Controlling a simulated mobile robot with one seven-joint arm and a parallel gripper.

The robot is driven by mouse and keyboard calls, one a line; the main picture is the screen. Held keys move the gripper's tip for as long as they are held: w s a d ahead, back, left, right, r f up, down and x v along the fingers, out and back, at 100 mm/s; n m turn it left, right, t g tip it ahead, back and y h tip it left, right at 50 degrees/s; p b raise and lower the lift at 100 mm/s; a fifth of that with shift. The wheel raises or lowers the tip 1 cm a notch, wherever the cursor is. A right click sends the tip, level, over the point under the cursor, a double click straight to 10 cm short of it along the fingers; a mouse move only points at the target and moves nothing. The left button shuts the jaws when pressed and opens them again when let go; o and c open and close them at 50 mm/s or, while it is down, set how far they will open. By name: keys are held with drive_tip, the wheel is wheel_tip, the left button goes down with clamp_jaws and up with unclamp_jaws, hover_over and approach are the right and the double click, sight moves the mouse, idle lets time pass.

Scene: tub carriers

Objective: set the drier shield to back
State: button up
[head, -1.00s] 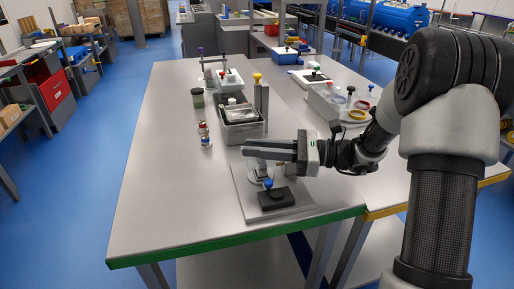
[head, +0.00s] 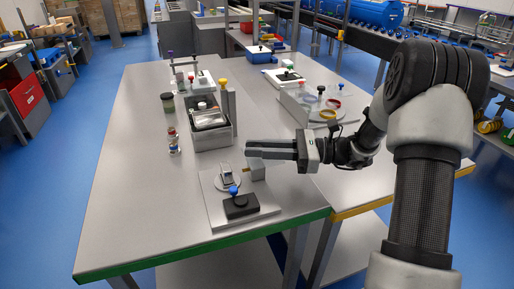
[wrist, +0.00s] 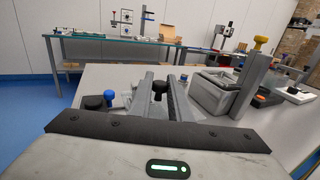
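I cannot tell for certain which part is the drier shield. A flat grey plate (head: 216,213) near the table's front edge carries a black block (head: 240,206), a blue knob (head: 233,190), a small round holder (head: 227,178) and a grey block (head: 256,168) at its back right. My gripper (head: 247,149) is above and behind the grey block, fingers pointing left. In the wrist view its fingers (wrist: 162,84) are a little apart, with a black knob (wrist: 158,88) showing between them. I see no object held. The blue knob also shows left of the fingers (wrist: 109,95).
A grey bin (head: 213,140) stands behind the plate, with a yellow-knobbed post (head: 224,84) at its right. Small jars (head: 173,140) stand to its left. A tray with coloured rings (head: 318,112) is at the right. The table's left side is clear.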

drive_tip(key=o, duration=0.4)
drive_tip(key=shift+d, duration=0.2)
drive_tip(key=d, duration=0.5)
drive_tip(key=s+d+p, duration=0.1)
drive_tip(key=d, duration=0.5)
drive_tip(key=s+d, duration=0.1)
drive_tip(key=d, duration=0.5)
drive_tip(key=shift+d+p, duration=0.15)
drive_tip(key=shift+p, duration=0.2)
